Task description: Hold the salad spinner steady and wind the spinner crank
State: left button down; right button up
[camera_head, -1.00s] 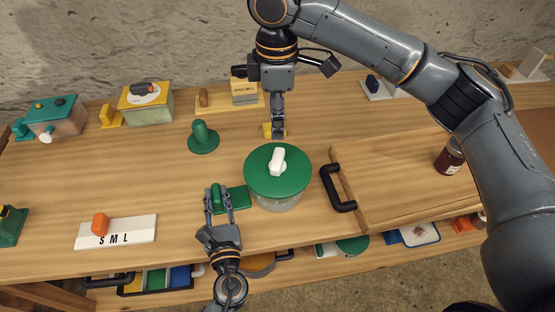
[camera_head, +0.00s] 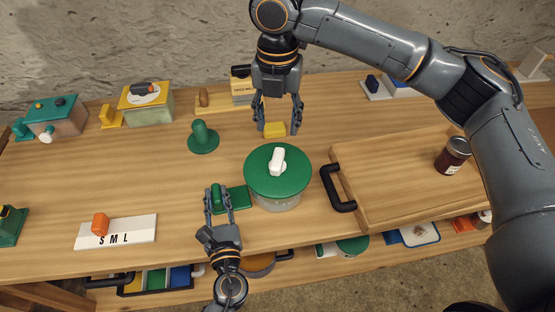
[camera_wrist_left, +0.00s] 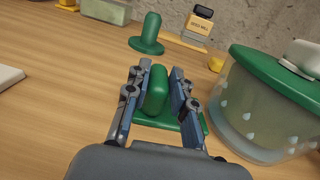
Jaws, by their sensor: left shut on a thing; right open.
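The salad spinner is a clear bowl with a green lid (camera_head: 262,184) and a white crank knob (camera_head: 277,160) on top. It stands on the bench, and its bowl with water drops shows at the right of the left wrist view (camera_wrist_left: 262,115). My left gripper (camera_head: 218,192) is shut on a green upright handle (camera_wrist_left: 156,90) that rises from a flat green plate (camera_head: 238,199) beside the spinner. My right gripper (camera_head: 277,103) is open above and behind the spinner, its fingers pointing down around a small yellow block (camera_head: 274,129). I cannot tell whether they touch the block.
A green knobbed disc (camera_head: 203,138) stands behind left of the spinner. A wooden tray (camera_head: 390,180) with a black handle (camera_head: 337,190) and a dark jar (camera_head: 453,155) lie to the right. A white S M L board (camera_head: 130,232) lies front left. The bench's left middle is clear.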

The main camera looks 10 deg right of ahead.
aim_at(278, 157)
notch_tip(278, 157, down, 11)
jog(key=shift+f, duration=0.15)
dwell(0.4)
jog(key=shift+c, duration=0.4)
grip_shut()
jog(key=m, duration=0.4)
jog(key=shift+m, duration=0.3)
jog(key=shift+m, duration=2.3)
